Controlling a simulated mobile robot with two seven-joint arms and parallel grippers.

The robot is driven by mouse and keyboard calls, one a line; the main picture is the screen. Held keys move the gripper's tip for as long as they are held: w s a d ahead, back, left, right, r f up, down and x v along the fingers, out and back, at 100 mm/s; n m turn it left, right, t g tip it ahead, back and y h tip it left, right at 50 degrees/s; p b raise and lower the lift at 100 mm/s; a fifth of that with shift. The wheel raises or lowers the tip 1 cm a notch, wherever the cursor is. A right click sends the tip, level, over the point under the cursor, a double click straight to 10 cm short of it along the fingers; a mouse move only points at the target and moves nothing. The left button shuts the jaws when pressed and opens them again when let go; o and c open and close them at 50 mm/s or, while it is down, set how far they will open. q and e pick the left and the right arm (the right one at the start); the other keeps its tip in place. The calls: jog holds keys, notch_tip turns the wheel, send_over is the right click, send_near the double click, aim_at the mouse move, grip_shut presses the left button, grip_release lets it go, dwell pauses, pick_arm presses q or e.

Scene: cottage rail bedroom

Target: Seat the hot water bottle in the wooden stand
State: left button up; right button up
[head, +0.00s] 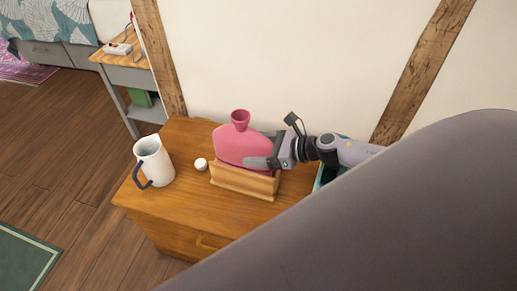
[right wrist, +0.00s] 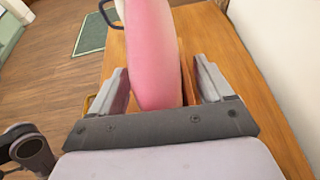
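The pink hot water bottle (head: 240,146) stands upright, neck up, in the wooden stand (head: 243,181) on the dresser. The stand's front panel hides its bottom edge. My right gripper (head: 256,160) reaches in from the right at the bottle's right side, one finger in front of it. In the right wrist view the bottle (right wrist: 153,55) lies between the two spread fingers. A gap shows on the right finger's side; the left finger is very close to or touching it. Part of the stand (right wrist: 104,92) shows behind the fingers. My left gripper is not in view.
A white mug (head: 154,162) with a blue handle and a small white round object (head: 201,164) stand left of the stand on the wooden dresser (head: 190,206). A teal container (head: 321,181) is partly hidden behind my right arm. The wall is close behind.

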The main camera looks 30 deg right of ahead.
jog(key=shift+s+r, duration=0.1)
jog(key=shift+r, duration=0.15)
jog(key=v, duration=1.2)
dwell(0.3)
dwell(0.4)
